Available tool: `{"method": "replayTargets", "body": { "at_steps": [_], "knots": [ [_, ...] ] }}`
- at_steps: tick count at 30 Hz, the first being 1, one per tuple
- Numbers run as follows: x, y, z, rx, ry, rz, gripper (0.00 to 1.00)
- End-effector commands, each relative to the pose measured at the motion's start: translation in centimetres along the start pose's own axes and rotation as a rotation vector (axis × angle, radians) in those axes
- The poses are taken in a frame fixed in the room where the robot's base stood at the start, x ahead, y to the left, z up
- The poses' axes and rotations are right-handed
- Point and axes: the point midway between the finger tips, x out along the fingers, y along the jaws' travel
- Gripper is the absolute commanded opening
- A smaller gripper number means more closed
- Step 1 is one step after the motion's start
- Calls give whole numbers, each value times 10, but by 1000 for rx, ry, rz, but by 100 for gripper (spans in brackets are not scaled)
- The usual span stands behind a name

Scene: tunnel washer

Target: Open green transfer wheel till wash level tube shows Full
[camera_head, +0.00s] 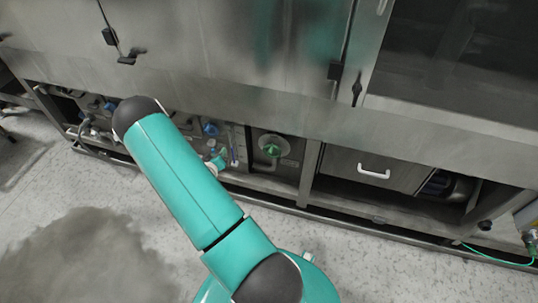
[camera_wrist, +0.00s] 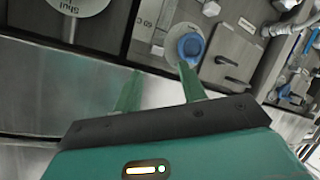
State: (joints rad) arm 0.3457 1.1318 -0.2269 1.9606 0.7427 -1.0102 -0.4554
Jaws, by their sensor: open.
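The green wheel (camera_head: 271,150) sits on a recessed panel under the machine in the head view.
A blue knob (camera_wrist: 190,46) is near the right finger in the wrist view. Other blue knobs and pipes line the panel to the left in the head view. A drawer with a white handle (camera_head: 374,172) is right of the wheel. A dark wet patch (camera_head: 75,255) lies on the floor.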

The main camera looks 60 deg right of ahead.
Motion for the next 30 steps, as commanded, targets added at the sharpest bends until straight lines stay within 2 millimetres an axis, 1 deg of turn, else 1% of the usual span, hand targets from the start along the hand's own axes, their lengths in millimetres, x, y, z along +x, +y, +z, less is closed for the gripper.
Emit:
{"method": "replayTargets", "body": {
  "at_steps": [1, 2, 3, 6, 9, 12, 15, 17, 20, 23, 30],
  "knots": [
    [8, 10, 28, -39, 7, 50, 41],
    [12, 16, 41, -62, 15, 82, 41],
    [16, 24, 59, -94, 29, 122, 41],
    [20, 45, 101, -178, 62, 218, 41],
    [18, 64, 137, -260, 95, 297, 41],
    [14, 77, 162, -320, 121, 352, 41],
    [11, 85, 174, -357, 137, 383, 41],
    [11, 87, 177, -366, 142, 391, 41],
    [16, 90, 177, -368, 144, 396, 41],
    [28, 95, 174, -366, 145, 396, 41],
    [71, 111, 164, -366, 144, 395, 41]
  ]
}}
